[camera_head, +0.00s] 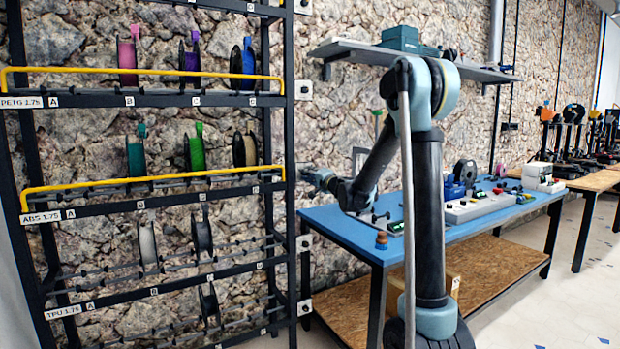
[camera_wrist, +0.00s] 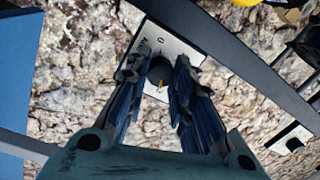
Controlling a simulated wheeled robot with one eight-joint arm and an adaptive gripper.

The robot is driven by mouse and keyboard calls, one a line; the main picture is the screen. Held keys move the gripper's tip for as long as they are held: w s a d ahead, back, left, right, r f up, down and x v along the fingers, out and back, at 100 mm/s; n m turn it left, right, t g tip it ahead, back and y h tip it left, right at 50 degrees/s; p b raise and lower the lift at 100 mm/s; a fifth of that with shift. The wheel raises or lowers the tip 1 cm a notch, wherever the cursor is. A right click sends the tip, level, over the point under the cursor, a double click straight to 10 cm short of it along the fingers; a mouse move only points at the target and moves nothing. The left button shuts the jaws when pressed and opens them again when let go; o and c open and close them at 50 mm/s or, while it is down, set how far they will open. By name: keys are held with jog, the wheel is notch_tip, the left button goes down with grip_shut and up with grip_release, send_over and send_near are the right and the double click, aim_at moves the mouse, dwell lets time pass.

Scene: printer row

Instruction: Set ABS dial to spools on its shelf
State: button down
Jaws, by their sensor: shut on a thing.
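The ABS shelf, labelled ABS 1.75 (camera_head: 41,217), holds three spools: teal (camera_head: 135,158), green (camera_head: 195,152) and tan (camera_head: 245,149). My gripper (camera_head: 309,173) reaches the right post of the rack at about this shelf's height and hides most of the dial there. In the wrist view, a dark round dial (camera_wrist: 161,70) with a yellow pointer mark sits on a white plate (camera_wrist: 185,43). The plate carries a "0" and other small marks. The fingers of my gripper (camera_wrist: 157,68) are on both sides of the dial, shut on it. The pointer mark faces the palm.
Similar dial plates (camera_head: 303,90) sit higher and lower (camera_head: 304,243) on the post. A yellow bar (camera_head: 150,179) runs along the ABS shelf front. A blue workbench (camera_head: 350,218) with small items stands right of the rack, under a wall shelf (camera_head: 360,52).

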jog(key=shift+d+f+m, duration=0.1)
jog(key=shift+f+m, duration=0.05)
jog(key=shift+m, duration=0.75)
jog(key=c, duration=1.3)
grip_release()
jog(key=shift+c, duration=0.2)
jog(key=v, duration=1.1)
jog(key=shift+s+f, duration=0.25)
jog(key=shift+s, duration=0.1)
jog(key=shift+d, duration=0.2)
